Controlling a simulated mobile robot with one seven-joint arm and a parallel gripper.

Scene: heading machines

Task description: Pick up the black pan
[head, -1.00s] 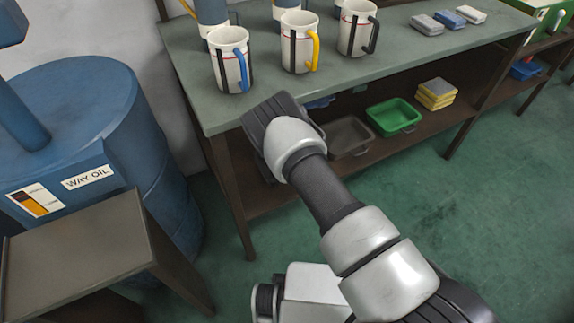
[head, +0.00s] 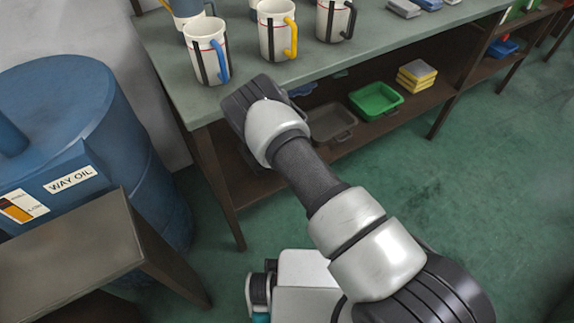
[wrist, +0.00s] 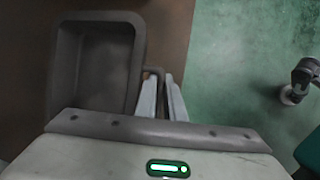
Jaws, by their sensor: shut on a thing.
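The black pan (head: 333,122) is a dark grey, shallow rectangular tray with rounded corners, on the lower shelf of the bench. In the wrist view the empty pan (wrist: 102,68) fills the left, and a small handle shows on its right side. My gripper (wrist: 160,92) has its two pale fingers close together at that handle, shut on it. The fingertips are partly dark and blurred. In the head view my wrist hides the fingers and covers the left of the pan.
A green tray (head: 376,101) and yellow sponges (head: 417,74) sit right of the pan. The bench top (head: 185,92) with mugs (head: 206,50) overhangs the shelf. A blue drum (head: 95,120) and a small table (head: 75,245) stand left. The green floor at right is open.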

